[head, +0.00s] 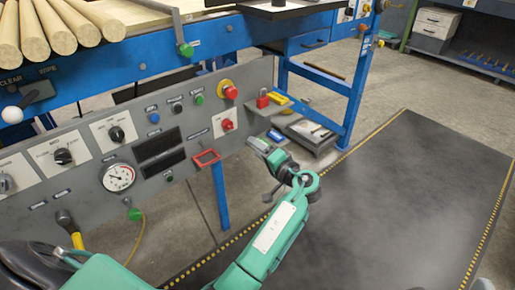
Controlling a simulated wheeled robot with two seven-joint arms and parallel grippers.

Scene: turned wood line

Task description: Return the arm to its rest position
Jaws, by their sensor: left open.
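My left arm (268,240) is green and comes in from the bottom left. It reaches up to a bent joint near the middle of the head view, then folds back to the upper left. My left gripper (263,148) is at its end, open, with nothing seen between its fingers. It is in front of the right end of the grey control panel (80,190), close to the low shelf items in the picture. Whether it touches anything is hard to tell. My right gripper is not in view.
The panel carries a gauge (118,177), knobs, a red emergency button (231,92) and a red frame (207,157). Wooden rods (60,27) lie on the blue machine (150,60). A dark mat (400,200) with yellow-marked edges lies clear at right. Drawers (435,28) stand behind.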

